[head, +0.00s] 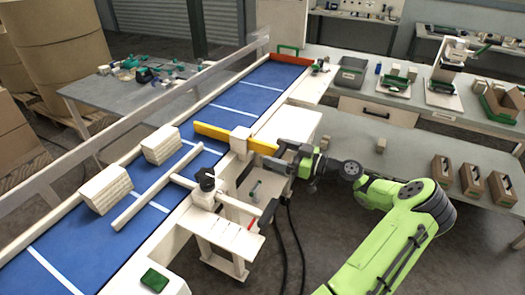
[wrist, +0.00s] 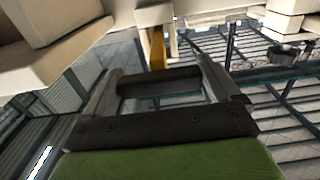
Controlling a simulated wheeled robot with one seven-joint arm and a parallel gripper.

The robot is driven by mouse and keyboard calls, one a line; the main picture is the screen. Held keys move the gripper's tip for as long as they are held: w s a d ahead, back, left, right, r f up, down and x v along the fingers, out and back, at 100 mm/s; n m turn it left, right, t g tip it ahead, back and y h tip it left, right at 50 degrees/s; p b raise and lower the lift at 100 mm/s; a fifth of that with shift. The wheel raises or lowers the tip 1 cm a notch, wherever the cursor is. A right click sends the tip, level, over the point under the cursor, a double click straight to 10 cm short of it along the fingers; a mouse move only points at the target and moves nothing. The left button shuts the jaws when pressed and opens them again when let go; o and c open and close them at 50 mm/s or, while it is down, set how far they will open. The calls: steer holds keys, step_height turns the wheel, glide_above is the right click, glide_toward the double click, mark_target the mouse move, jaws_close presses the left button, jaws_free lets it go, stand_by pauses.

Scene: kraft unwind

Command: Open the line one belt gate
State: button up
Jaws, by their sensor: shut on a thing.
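The belt gate is a yellow bar (head: 215,133) reaching from the right side over the blue conveyor belt (head: 225,115). It passes a cream post block (head: 241,140), and its short end (head: 262,147) sticks out on the right of it. My gripper (head: 279,154) is at this short end, low beside the belt frame. In the wrist view my gripper (wrist: 160,75) points toward the yellow bar (wrist: 157,48), which shows between the fingertips. The gripper is shut on the gate bar; the exact contact is hard to see.
Cream blocks (head: 103,189) and (head: 160,145) lie on the belt before the gate. Dark cables hang below. A workbench (head: 400,145) stands at the right.

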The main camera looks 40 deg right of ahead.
steer(key=v, duration=0.9)
steer(key=shift+b, duration=0.35)
steer(key=shift+s, duration=0.1)
steer(key=o, duration=1.2)
steer(key=p+v, duration=0.1)
steer(key=v, duration=1.5)
steer(key=shift+a+p, duration=0.1)
steer(key=shift+p, duration=0.3)
